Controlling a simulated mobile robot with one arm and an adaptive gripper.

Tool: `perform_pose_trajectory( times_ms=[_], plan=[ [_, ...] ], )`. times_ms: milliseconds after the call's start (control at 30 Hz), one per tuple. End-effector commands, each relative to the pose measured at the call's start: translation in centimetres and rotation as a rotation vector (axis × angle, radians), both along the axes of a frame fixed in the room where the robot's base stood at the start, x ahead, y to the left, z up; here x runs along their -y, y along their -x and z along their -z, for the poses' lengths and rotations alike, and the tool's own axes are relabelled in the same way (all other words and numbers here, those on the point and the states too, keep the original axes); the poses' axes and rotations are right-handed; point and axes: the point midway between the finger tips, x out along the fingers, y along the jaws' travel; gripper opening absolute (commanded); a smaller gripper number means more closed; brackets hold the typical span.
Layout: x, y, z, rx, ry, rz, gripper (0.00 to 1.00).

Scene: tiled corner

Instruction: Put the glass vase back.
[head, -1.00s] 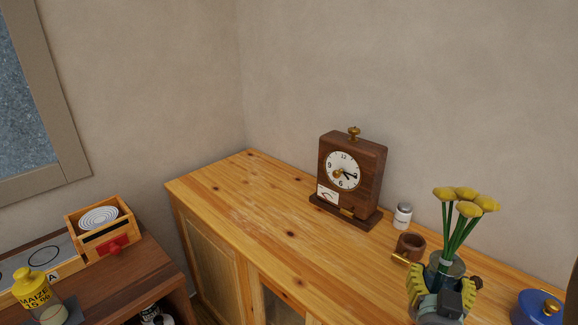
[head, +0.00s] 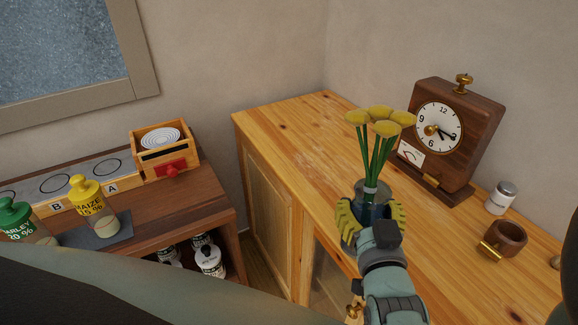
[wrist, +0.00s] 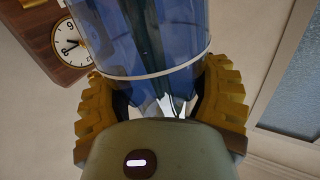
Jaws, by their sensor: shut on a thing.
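The glass vase (head: 372,190) is dark blue, see-through and upright, with yellow flowers (head: 382,122) on green stems standing in it. My gripper (head: 370,218) has yellow ribbed fingers shut around the vase, one on each side. In the head view it appears in front of the wooden cabinet top (head: 300,150); I cannot tell how far above the wood the vase's base is, as my gripper hides it. In the wrist view the blue glass (wrist: 150,45) fills the middle, with a pale band around it, between both fingers.
The cabinet's left top is clear.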

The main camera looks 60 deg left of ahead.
Motion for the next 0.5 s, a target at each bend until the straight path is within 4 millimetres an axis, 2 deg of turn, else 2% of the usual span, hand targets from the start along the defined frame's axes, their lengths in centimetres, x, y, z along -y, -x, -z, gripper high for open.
perform_pose_trajectory(
  times_ms=[167, 500],
  plan=[
    [-1.1, -1.8, -0.4, 0.01, -0.008, -0.001, 0.22],
    [-4.2, -7.3, 0.0, 0.009, -0.007, 0.003, 0.22]
  ],
)
